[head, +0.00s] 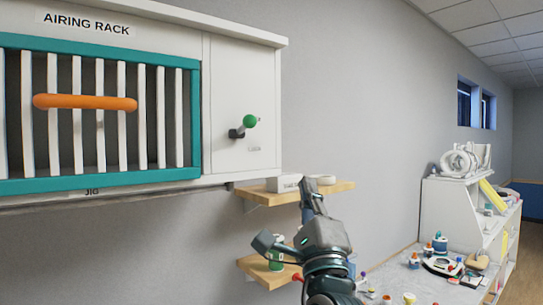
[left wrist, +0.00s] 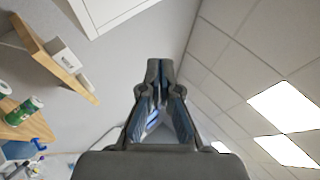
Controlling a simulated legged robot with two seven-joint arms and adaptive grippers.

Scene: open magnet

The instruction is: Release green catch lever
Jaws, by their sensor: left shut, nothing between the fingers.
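The catch lever with a green ball knob (head: 250,121) sticks out from a dark mount on the white side panel of the airing rack, in the head view. The airing rack (head: 241,70) hangs on the wall, with a teal-framed slatted front and an orange bar handle (head: 85,102). My left gripper (head: 308,184) is below and to the right of the lever, pointing up, apart from it. In the left wrist view its fingertips (left wrist: 160,66) meet, with nothing held. The lever cannot be made out in the left wrist view. My right gripper is not in view.
Two wooden wall shelves, an upper (head: 328,192) and a lower (head: 254,264), are below the rack, close to my left arm. A white box (head: 284,184) stands on the upper one. A white cabinet (head: 445,205) and cluttered counter are at right. Space before the lever looks clear.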

